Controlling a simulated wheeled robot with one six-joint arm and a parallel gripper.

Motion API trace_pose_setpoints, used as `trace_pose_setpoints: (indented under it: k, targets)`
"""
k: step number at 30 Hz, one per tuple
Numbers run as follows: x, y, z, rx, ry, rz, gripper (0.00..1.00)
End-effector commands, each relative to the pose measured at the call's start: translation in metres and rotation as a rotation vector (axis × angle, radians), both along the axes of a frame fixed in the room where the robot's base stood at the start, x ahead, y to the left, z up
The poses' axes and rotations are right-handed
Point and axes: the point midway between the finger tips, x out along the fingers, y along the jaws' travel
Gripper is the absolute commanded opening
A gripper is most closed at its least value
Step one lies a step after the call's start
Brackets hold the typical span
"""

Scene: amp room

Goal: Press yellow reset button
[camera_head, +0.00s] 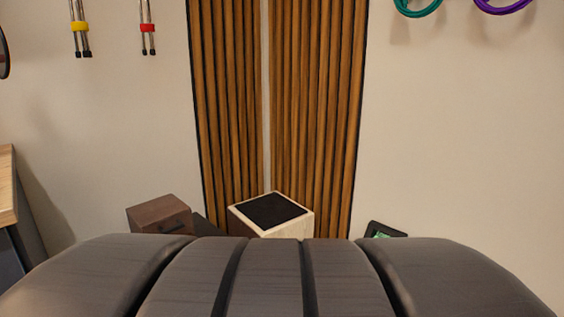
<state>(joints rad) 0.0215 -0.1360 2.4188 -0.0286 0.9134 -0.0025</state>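I see no yellow reset button in the head view. My gripper is not in view. A small dark device (384,231) with a green patch shows at the lower right, partly hidden by the grey form in front. Its controls are too small to tell.
A large dark grey ribbed form (270,280) fills the foreground. Behind it stand a pale box with a black top (270,210) and a brown box (158,214). A wooden-topped table (6,185) is at the left edge. Wooden slats (315,110) line the corner.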

Motion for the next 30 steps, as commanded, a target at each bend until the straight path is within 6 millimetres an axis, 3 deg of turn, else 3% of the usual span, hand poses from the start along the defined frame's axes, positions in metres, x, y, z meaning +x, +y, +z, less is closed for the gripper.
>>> trace_pose_setpoints:
  k: [6,7,22,30]
  targets:
    - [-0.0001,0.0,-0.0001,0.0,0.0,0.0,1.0]
    - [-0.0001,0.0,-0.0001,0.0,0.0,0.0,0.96]
    - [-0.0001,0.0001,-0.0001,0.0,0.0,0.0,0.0]
    - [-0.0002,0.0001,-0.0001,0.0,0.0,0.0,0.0]
